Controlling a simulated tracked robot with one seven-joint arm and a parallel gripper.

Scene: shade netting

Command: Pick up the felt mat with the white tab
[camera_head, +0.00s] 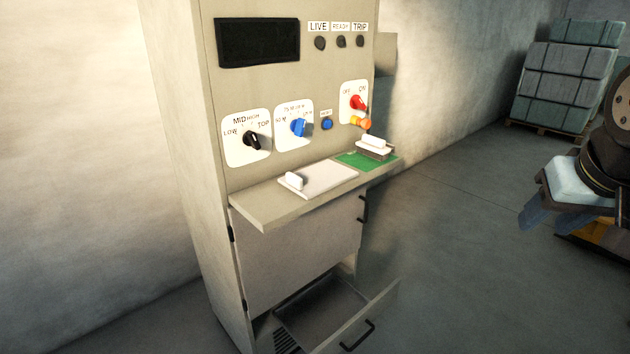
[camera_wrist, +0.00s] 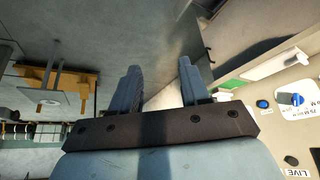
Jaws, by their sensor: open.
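On the cabinet's narrow shelf (camera_head: 263,213) lies a flat, pale mat (camera_head: 330,178) with a white rounded tab (camera_head: 293,180) standing at its left end. To its right, a grey, blocky piece with a white top (camera_head: 374,142) rests on a green patch (camera_head: 350,159). I cannot tell from texture which is felt. My gripper (camera_head: 543,222) is at the far right of the head view, well apart from the shelf. In the wrist view my gripper (camera_wrist: 160,72) has its two blue fingers spread, with nothing between them.
The cabinet's panel carries a black knob (camera_head: 251,140), a blue knob (camera_head: 298,127) and a red switch (camera_head: 358,103) just above the shelf. Below, a drawer (camera_head: 345,318) stands open. Stacked bales (camera_head: 565,75) sit at the back right. The floor between is clear.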

